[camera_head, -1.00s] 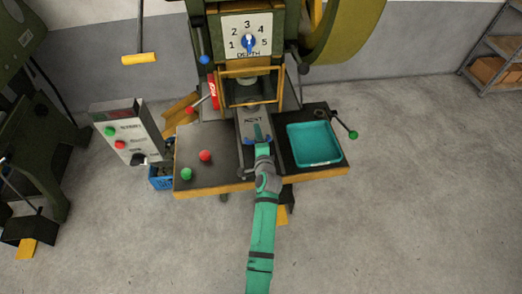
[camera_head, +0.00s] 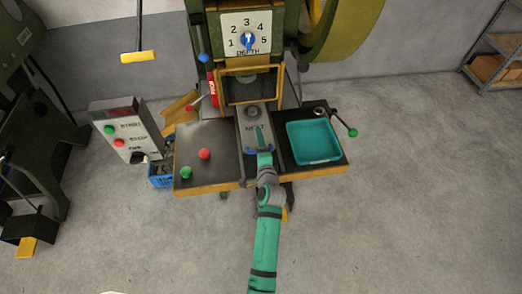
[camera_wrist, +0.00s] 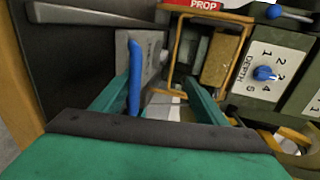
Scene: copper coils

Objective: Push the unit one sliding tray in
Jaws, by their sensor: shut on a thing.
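The sliding tray (camera_head: 245,138) is a grey plate with dark lettering, lying between two side tables below the press opening. A round dark spot shows on it near the opening. Its blue handle (camera_head: 250,156) is at the front end. It shows as a blue bar in the wrist view (camera_wrist: 134,77). My gripper (camera_head: 258,148) is at the tray's front and is shut on the blue handle. In the wrist view my fingers (camera_wrist: 158,88) lie on both sides of it. The gripper hides part of the tray and handle in the head view.
The left table has green (camera_head: 186,172) and red (camera_head: 204,154) buttons. The right table holds a teal bin (camera_head: 313,142) and a lever with a green knob (camera_head: 352,132). A yellow guard frame (camera_head: 251,68) surrounds the opening; a red prop (camera_head: 212,88) stands left. The front floor is clear.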

